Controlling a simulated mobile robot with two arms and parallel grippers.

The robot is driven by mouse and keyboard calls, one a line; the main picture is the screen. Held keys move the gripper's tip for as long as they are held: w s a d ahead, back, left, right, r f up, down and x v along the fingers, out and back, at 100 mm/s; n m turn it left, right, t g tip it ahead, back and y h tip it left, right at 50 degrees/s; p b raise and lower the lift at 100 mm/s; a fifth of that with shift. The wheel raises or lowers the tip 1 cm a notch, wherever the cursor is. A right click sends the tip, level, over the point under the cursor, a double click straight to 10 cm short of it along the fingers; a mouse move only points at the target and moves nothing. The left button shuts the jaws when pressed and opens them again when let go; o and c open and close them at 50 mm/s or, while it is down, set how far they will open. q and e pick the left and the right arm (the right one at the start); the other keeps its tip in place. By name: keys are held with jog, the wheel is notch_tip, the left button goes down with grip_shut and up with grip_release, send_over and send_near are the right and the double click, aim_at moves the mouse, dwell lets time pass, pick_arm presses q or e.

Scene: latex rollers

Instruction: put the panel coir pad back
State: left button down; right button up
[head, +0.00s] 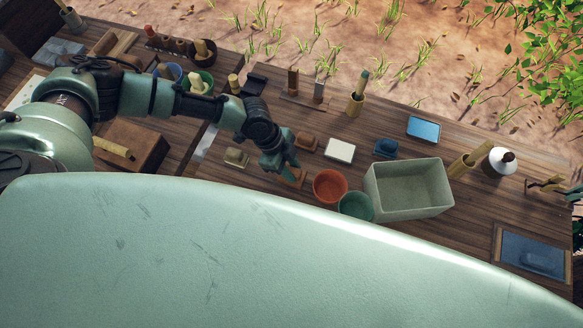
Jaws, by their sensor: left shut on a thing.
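My left gripper (287,168) reaches over the bench and points down. It is shut on a flat orange-brown pad (295,179), partly covered by the fingers; I take this to be the panel coir pad. I cannot tell if the pad touches the bench. A darker brown block (307,141) lies just beyond the gripper, and a brownish block on a pale base (236,156) lies to its left. My right gripper is not in view.
A red bowl (330,186), a green bowl (356,206) and a large pale bin (408,188) stand right of the gripper. A white-topped block (340,150) and a blue block (386,148) lie beyond. My pale green body hides the near bench.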

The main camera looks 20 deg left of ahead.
pick_arm(q)
jog(key=shift+f, duration=0.5)
jog(key=shift+f, duration=0.1)
jog(key=c, duration=1.1)
grip_release()
jog(key=shift+r, duration=0.3)
jog(key=shift+b+v, duration=1.1)
jog(key=shift+v, duration=4.8)
